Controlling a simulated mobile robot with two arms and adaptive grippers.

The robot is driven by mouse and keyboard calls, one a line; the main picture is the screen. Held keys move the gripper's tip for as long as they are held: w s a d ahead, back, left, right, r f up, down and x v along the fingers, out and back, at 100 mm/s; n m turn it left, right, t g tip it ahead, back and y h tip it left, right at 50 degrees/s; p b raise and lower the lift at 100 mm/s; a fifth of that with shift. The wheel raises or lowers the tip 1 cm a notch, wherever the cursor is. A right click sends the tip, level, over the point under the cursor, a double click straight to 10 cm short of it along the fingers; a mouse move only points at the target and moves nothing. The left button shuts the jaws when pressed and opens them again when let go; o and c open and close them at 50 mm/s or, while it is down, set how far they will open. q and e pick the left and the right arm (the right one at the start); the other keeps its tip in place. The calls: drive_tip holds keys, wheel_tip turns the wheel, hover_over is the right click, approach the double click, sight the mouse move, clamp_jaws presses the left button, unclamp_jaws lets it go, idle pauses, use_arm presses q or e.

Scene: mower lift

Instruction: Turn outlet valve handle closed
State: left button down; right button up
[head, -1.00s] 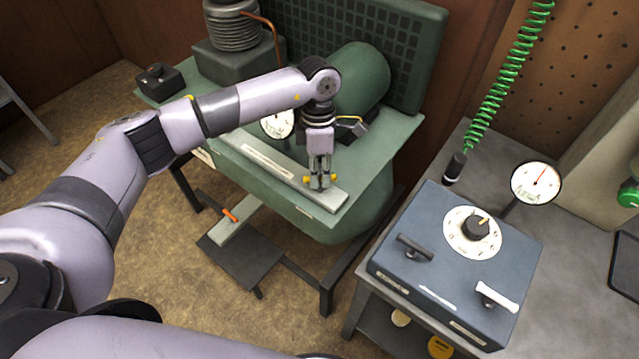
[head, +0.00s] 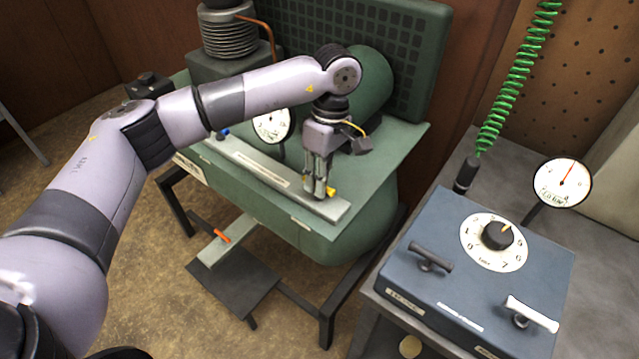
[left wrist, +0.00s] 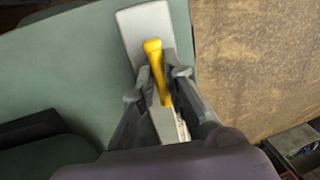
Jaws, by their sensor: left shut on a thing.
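The yellow outlet valve handle (head: 331,191) is at the near right end of a long light-grey strip (head: 333,210) on the green compressor's top. In the left wrist view, the handle (left wrist: 155,58) lies roughly along the length of the strip. My left gripper (head: 319,193) comes down from above and is shut on the handle. Its two fingers (left wrist: 156,85) sit on either side of the handle in the left wrist view, hiding part of it. My right gripper is not in view.
A round gauge (head: 272,125) and a blue knob (head: 222,133) are farther left on the compressor. A blue-grey control box (head: 465,285) with a dial and two handles stands on the bench at right. A pedal (head: 235,283) is below. The compressor top right of my gripper is clear.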

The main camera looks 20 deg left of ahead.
use_arm(q)
drive_tip(key=shift+r, duration=0.1)
idle(0.4)
drive_tip(key=c, duration=1.6)
unclamp_jaws()
drive_tip(key=shift+c, duration=0.2)
wheel_tip(320, 180, up, 12)
drive_tip(key=w, duration=0.2)
drive_tip(key=shift+d, duration=0.45)
drive_tip(key=shift+w+f, duration=0.1)
drive_tip(key=shift+f, duration=0.1)
